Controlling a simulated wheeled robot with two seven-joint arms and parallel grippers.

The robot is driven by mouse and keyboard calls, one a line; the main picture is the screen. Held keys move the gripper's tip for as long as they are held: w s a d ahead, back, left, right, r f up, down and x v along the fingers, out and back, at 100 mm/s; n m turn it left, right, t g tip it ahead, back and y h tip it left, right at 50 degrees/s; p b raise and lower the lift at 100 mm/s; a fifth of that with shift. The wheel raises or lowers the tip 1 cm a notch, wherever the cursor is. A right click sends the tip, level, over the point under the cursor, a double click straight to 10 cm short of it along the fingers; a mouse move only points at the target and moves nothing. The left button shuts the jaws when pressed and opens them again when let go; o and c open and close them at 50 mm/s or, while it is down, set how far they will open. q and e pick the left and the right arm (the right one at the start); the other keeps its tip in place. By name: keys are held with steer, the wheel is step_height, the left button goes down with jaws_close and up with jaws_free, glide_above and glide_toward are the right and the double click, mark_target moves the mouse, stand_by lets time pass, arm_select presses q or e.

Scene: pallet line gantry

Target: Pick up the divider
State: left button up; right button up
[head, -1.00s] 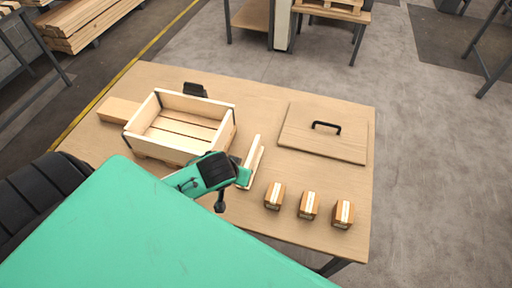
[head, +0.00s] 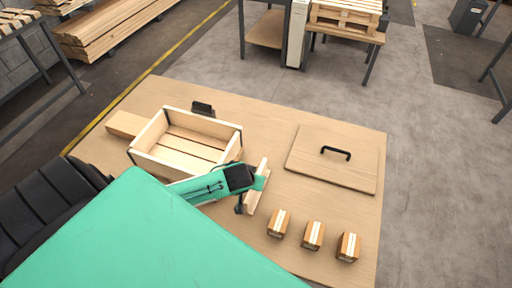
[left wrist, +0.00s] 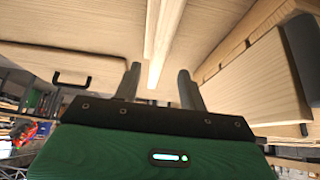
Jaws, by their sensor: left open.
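The divider (head: 254,199) is a thin pale wooden board standing on edge on the table, just right of the open wooden crate (head: 163,168). My left gripper (head: 251,193) is open over the divider and hides its middle. In the left wrist view, the divider (left wrist: 160,45) runs lengthwise between the two dark open fingers (left wrist: 160,72), with a gap visible on each side. I cannot tell how far down the fingers reach. My right gripper is not in view.
A flat lid (head: 333,169) with a black handle lies to the right. Several small brown boxes (head: 313,236) stand in a row near the front right. A wooden block (head: 124,124) and a small black object (head: 202,108) are beside the crate. Bare tabletop separates divider and lid.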

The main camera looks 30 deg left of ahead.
arm_select(q)
steer(key=shift+w+f, duration=0.25)
steer(key=shift+f, duration=0.05)
steer(key=p+x, duration=0.1)
steer(key=x, duration=0.2)
steer(key=shift+d+f, duration=0.1)
steer(key=shift+f, duration=0.05)
steer(key=shift+w+f, duration=0.3)
steer(key=shift+f, duration=0.1)
steer(key=shift+c, duration=0.6)
jaws_close()
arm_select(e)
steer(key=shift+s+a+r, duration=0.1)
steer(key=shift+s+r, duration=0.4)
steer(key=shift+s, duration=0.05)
